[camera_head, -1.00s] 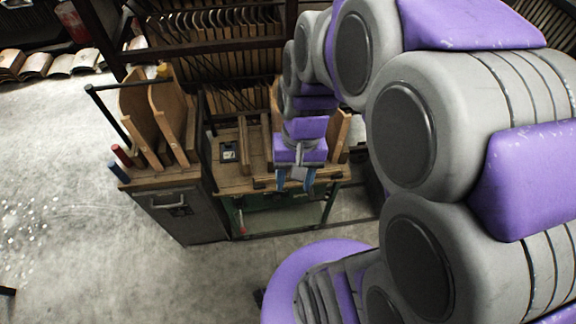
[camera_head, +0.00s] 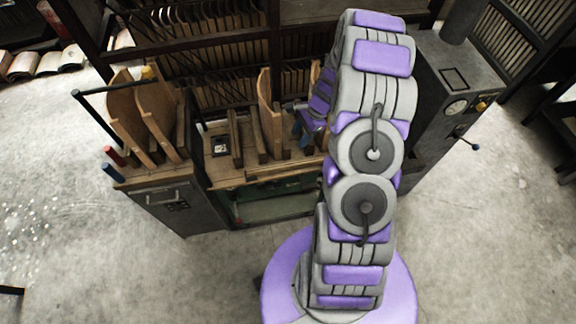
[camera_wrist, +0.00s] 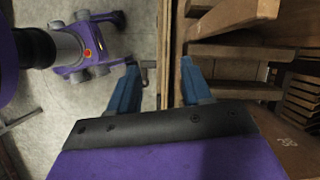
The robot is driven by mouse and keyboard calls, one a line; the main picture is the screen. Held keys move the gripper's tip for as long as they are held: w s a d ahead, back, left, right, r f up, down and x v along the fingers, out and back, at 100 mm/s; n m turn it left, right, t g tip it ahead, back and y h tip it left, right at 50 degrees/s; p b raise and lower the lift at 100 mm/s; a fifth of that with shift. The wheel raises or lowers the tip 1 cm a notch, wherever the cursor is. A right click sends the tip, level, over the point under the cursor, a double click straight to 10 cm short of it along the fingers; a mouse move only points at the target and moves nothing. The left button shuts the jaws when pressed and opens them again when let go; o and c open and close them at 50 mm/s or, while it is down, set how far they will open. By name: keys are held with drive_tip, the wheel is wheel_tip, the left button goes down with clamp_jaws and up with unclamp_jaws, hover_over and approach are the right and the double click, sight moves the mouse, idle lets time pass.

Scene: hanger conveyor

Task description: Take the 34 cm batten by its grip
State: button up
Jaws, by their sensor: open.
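Several wooden pieces stand on the bench top, among them an upright board (camera_head: 269,112) and a lower narrow bar (camera_head: 234,137). I cannot tell which is the 34 cm batten, and no grip is clearly visible. My gripper (camera_head: 303,130) is at the right part of the bench, partly hidden behind my arm. In the wrist view its two blue fingers (camera_wrist: 161,88) are apart with nothing held between them. The bench's wooden edge shows between the fingers. Wooden bars (camera_wrist: 242,52) lie to the right of the right finger.
A grey cabinet (camera_head: 178,208) with curved wooden pieces (camera_head: 155,112) on top stands left of the bench (camera_head: 262,174). A dark rack of hangers (camera_head: 215,60) rises behind. A grey machine with a gauge (camera_head: 452,95) stands at the right. The floor in front is clear.

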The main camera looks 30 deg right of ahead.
drive_tip(key=d+f+m, duration=0.2)
drive_tip(key=d+f, duration=0.3)
approach(290, 164)
drive_tip(key=x, duration=0.2)
drive_tip(key=b+x, duration=0.1)
drive_tip(key=x, duration=0.1)
drive_tip(key=shift+s+d+f, duration=0.1)
drive_tip(key=shift+d+f, duration=0.25)
drive_tip(key=shift+f, duration=0.05)
drive_tip(key=a, duration=0.1)
drive_tip(key=a+f, duration=0.1)
drive_tip(key=a+b, duration=0.1)
drive_tip(key=shift+a+f, duration=0.1)
drive_tip(key=shift+f, duration=0.15)
drive_tip(key=f, duration=0.3)
drive_tip(key=shift+w+a+f+b, duration=0.15)
drive_tip(key=shift+w+f+b, duration=0.1)
drive_tip(key=shift+w+b, duration=0.1)
drive_tip(key=shift+d+f, duration=0.15)
drive_tip(key=shift+d, duration=0.45)
drive_tip(key=shift+a, duration=0.95)
drive_tip(key=c, duration=0.6)
drive_tip(key=shift+d, duration=0.2)
drive_tip(key=shift+c, duration=1.4)
drive_tip(key=shift+d, duration=0.35)
clamp_jaws()
